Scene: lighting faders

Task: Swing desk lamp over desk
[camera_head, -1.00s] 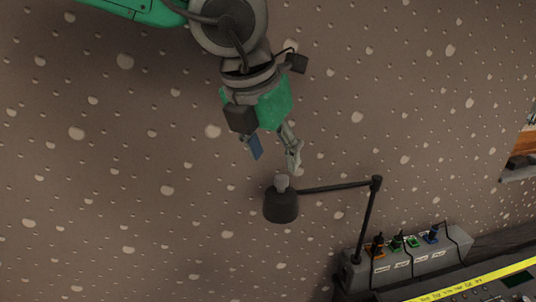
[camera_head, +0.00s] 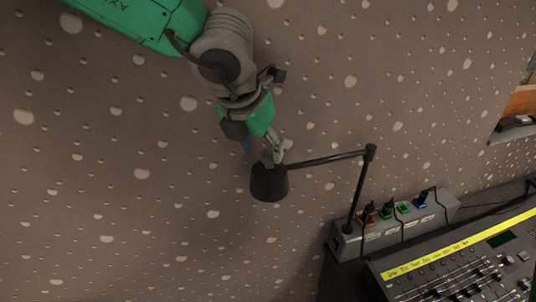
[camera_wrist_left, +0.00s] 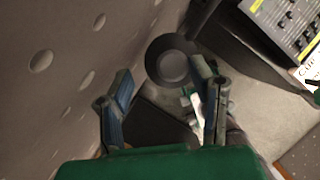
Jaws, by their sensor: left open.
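The desk lamp has a dark shade (camera_head: 269,184) hanging at the left end of a thin jointed arm (camera_head: 325,160). The arm bends at an elbow at the right and drops to the grey box beside the console. My left gripper (camera_head: 264,150) is open, just above the shade, with its fingers near the shade's narrow top. I cannot tell whether they touch it. In the left wrist view the two fingers (camera_wrist_left: 165,92) are spread apart. A dark round disc (camera_wrist_left: 172,60) shows beyond them; I cannot tell whether it is the shade. My right gripper is not in view.
A grey box (camera_head: 390,232) with coloured plugs stands behind the mixing console (camera_head: 460,270), which has faders and a yellow strip. A pitted wall (camera_head: 130,200) fills the background. An opening (camera_head: 515,115) shows at the far right.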

